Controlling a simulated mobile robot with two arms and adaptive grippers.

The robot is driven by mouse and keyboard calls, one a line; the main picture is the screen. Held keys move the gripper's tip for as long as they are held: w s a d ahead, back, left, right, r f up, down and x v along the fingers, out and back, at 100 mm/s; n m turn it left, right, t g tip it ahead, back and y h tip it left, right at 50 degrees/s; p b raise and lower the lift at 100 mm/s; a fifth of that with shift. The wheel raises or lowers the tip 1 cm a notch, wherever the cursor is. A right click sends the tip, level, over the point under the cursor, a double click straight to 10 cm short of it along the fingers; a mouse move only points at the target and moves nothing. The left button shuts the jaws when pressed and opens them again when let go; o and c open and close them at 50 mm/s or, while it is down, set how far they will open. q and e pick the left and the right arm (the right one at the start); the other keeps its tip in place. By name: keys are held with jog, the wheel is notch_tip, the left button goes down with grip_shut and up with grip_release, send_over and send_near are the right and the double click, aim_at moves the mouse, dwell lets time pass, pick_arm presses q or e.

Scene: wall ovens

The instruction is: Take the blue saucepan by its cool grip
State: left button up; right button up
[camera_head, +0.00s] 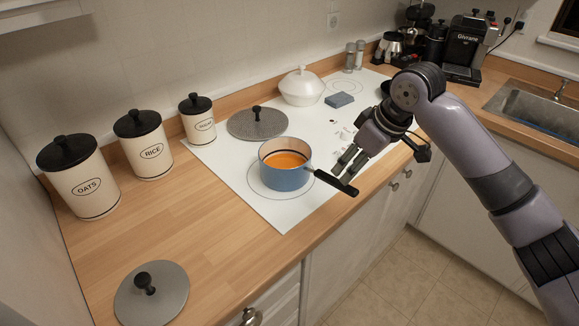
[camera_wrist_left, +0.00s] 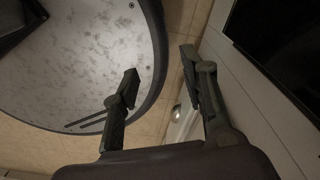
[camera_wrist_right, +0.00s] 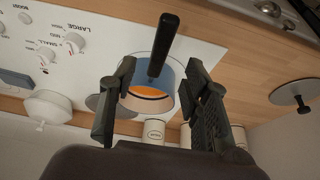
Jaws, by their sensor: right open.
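The blue saucepan (camera_head: 284,172) stands upright on the white cooktop and holds orange contents. Its black handle (camera_head: 336,182) points right, toward the counter's front edge. My right gripper (camera_head: 347,165) is open and empty, just above and beside the handle. In the right wrist view the saucepan (camera_wrist_right: 172,80) shows beyond the open fingers (camera_wrist_right: 160,100), and the black handle (camera_wrist_right: 163,45) runs up between and past the fingertips. I see no contact with the handle. My left gripper (camera_wrist_left: 157,82) is open and empty in the left wrist view, away from the counter.
The white cooktop (camera_head: 240,180) also bears a grey lid (camera_head: 257,122), a white lidded pot (camera_head: 301,87) and a blue-grey block (camera_head: 339,100). Canisters (camera_head: 78,178) stand at the left. Another grey lid (camera_head: 152,296) lies on the front counter. The wooden counter between is clear.

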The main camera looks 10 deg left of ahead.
aim_at(335, 180)
jog(key=x, duration=0.3)
jog(key=shift+w+f, duration=0.15)
jog(key=shift+w, duration=0.05)
jog(key=shift+w+a+f, duration=0.1)
jog(key=shift+a+f, duration=0.1)
jog(key=shift+f, duration=0.3)
jog(key=shift+a+f+p, duration=0.15)
jog(key=shift+f+p, duration=0.05)
jog(key=shift+p, duration=0.2)
jog(key=x, duration=0.2)
jog(key=p+x, duration=0.1)
jog(key=shift+w+a+f, duration=0.2)
jog(key=shift+a+f, duration=0.05)
jog(key=shift+a, duration=0.1)
jog(key=shift+a+f, duration=0.2)
jog(key=shift+f, duration=0.3)
pick_arm(q)
jog(key=shift+w+d+r, duration=0.15)
jog(key=shift+w+r, duration=0.95)
jog(key=shift+r, duration=0.1)
pick_arm(e)
jog(key=shift+c, duration=0.5)
jog(key=shift+w, duration=0.1)
grip_shut()
pick_arm(q)
jog(key=shift+w, duration=0.35)
